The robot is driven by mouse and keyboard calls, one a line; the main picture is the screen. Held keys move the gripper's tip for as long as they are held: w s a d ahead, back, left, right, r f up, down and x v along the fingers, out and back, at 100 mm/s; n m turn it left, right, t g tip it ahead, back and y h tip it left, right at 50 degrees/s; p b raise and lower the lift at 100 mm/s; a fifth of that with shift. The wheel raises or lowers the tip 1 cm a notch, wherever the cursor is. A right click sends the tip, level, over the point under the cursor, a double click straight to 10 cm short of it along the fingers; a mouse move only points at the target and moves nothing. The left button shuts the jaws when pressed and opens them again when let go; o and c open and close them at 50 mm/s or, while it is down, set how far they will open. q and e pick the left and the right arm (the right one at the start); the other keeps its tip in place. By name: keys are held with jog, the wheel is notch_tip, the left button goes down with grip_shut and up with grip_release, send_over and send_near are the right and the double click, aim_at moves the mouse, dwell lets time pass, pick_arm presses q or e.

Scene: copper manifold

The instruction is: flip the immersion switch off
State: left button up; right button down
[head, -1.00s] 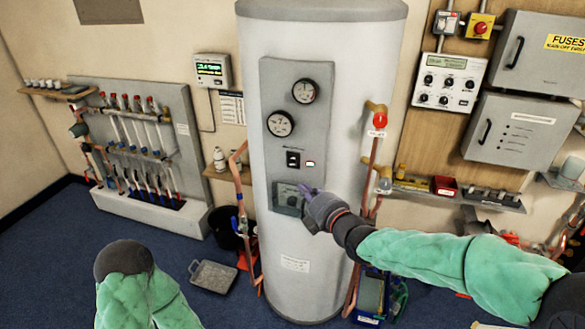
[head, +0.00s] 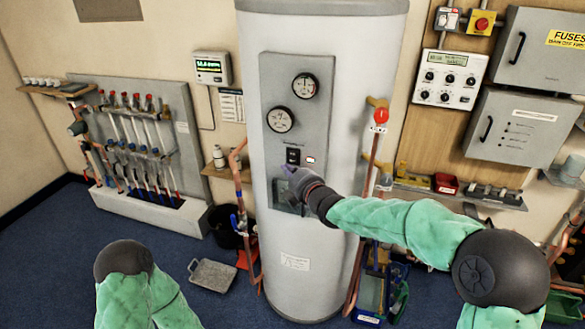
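The immersion switch (head: 293,156) is a small black rocker on the grey panel (head: 270,85) of the white cylinder, in the middle of the head view. A small white-and-red indicator (head: 310,160) sits just right of it. The gripper and forearm partly cover a dark window (head: 286,197) low on the panel. My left arm shows at the bottom left, but its gripper is not in view.
Two round gauges (head: 281,119) sit above the switch. A copper pipe with a red-capped valve (head: 380,116) runs along the cylinder's right side. Another copper pipe (head: 240,185) runs along its left. Grey fuse boxes (head: 516,130) hang at the right.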

aim_at(293, 157)
jog(key=shift+w+d+f, duration=0.15)
jog(key=shift+w+d, duration=0.2)
jog(key=shift+w, duration=0.45)
jog(key=shift+w+d+f, duration=0.1)
jog(key=shift+w+d, duration=0.25)
jog(key=shift+w, duration=0.4)
jog(key=shift+w+d+f+b, duration=0.1)
jog(key=shift+w+f+b, duration=0.25)
jog(key=shift+b, duration=0.55)
